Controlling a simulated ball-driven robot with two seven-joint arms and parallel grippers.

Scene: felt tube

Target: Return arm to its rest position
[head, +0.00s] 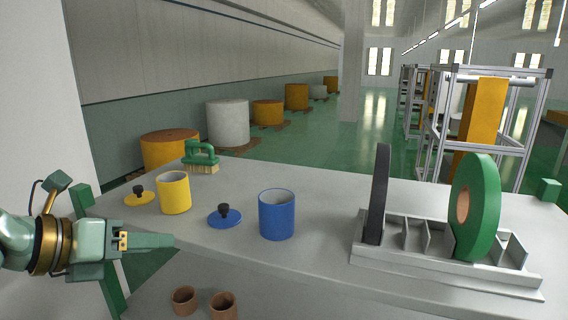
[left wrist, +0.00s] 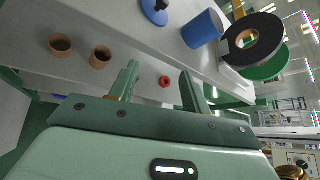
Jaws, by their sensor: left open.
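My left gripper (head: 174,241) reaches in from the left at the near left edge of the grey table (head: 330,190). In the left wrist view the two fingers of my left gripper (left wrist: 158,74) stand apart with nothing between them. Past the fingers, a small red ring-like thing (left wrist: 165,81) lies on a lower surface, clear of them. In the head view my gripper is in front of and below the yellow canister (head: 174,194) and touches no object that I can see. My right gripper is in neither view.
On the table are a yellow lid (head: 139,197), green brush (head: 201,158), blue lid (head: 225,216) and blue canister (head: 277,215). A grey rack (head: 440,268) holds a black roll (head: 378,195) and a green roll (head: 483,205). Brown cups (head: 184,300) stand lower down, below the table's near edge.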

